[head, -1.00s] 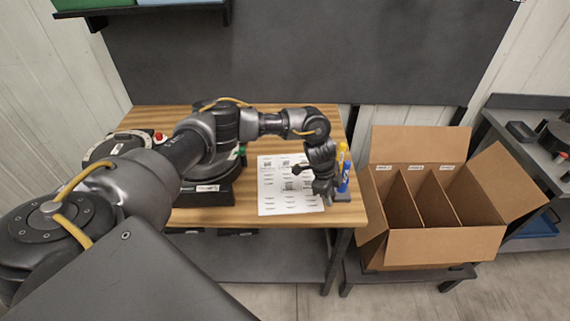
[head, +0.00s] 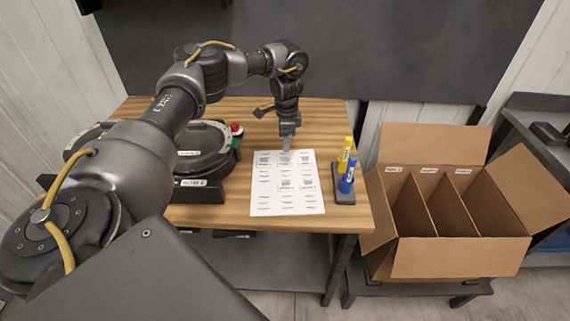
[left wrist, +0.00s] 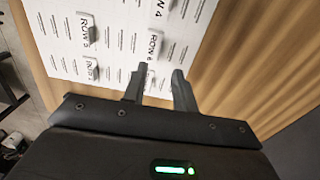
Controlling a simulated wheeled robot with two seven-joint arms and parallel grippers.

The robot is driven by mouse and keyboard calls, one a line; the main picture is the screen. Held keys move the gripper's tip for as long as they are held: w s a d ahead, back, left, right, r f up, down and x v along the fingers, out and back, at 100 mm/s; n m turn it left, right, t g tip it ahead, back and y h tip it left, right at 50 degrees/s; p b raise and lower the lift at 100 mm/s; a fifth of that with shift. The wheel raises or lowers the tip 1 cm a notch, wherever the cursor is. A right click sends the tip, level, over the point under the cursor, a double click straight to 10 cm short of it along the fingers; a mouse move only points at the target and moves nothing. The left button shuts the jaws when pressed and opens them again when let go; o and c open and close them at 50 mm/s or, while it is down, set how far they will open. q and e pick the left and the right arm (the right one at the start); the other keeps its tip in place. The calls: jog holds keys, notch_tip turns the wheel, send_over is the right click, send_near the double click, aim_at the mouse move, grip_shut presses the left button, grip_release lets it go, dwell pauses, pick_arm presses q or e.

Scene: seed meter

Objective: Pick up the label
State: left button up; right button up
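A white label sheet (head: 266,205) lies on the wooden table, printed with rows of short marks and several labels. In the left wrist view the sheet (left wrist: 120,14) carries small raised label tabs with ROW texts, among them one reading ROW 5 (left wrist: 86,28). My left gripper (head: 286,153) points down at the back edge of the sheet. My right gripper is out of view.
A small dark holder (head: 343,198) with a yellow marker (head: 346,150) and a blue marker (head: 348,177) stands right of the sheet. An open divided cardboard box (head: 455,258) stands right of the table.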

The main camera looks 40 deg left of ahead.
aim_at(285, 162)
pick_arm(q)
jog(key=shift+d+f, duration=0.1)
jog(key=shift+f, duration=0.25)
jog(key=shift+d, duration=0.15)
jog(key=shift+f+p, duration=0.3)
notch_tip(285, 162, down, 4)
jog(key=shift+r+p, duration=0.1)
jog(key=shift+p, duration=0.6)
jog(key=shift+f, duration=0.45)
grip_shut()
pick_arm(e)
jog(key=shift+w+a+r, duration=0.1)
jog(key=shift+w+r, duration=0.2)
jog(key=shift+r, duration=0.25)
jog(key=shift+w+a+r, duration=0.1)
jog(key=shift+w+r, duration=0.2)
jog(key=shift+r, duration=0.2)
